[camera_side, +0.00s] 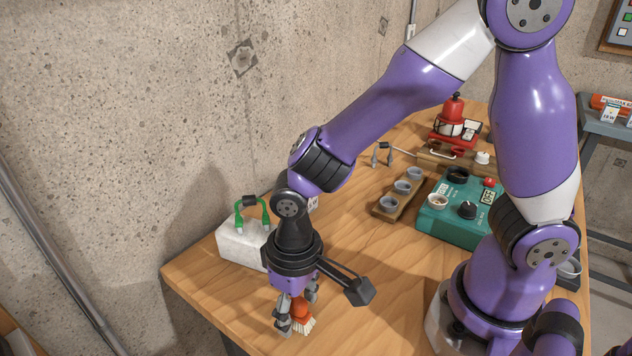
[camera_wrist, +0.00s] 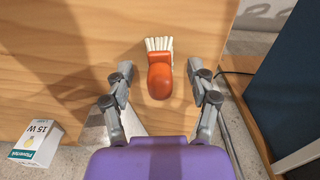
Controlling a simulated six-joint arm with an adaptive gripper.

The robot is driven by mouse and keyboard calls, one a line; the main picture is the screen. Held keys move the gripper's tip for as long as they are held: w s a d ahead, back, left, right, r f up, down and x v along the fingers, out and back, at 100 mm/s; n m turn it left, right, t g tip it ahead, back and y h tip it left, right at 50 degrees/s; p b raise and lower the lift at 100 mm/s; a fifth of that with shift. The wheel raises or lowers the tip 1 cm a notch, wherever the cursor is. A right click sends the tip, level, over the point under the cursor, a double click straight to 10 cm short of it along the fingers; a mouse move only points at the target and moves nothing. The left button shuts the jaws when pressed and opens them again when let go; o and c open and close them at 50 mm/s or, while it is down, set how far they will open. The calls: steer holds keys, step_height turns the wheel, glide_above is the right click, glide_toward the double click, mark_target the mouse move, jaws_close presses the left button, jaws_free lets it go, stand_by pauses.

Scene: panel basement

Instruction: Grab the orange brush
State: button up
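The orange brush (camera_wrist: 160,80) with pale bristles lies on the wooden table (camera_wrist: 60,50), near its edge. In the side view the brush (camera_side: 301,310) shows at the lower middle, partly hidden behind a finger. My gripper (camera_wrist: 160,82) points down over the brush. Its two grey fingers are spread, one on each side of the brush, with gaps between them and it in the wrist view. In the side view my gripper (camera_side: 298,304) is low at the brush; whether a finger touches it cannot be told there.
A white block (camera_side: 238,246) with a green-and-black cable stands left of my gripper. A small 15 W box (camera_wrist: 36,143) shows in the wrist view. A wooden holder with cups (camera_side: 400,190), a teal device (camera_side: 455,215) and a red device (camera_side: 453,118) stand further back. The table edge is close.

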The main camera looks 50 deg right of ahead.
jaws_close()
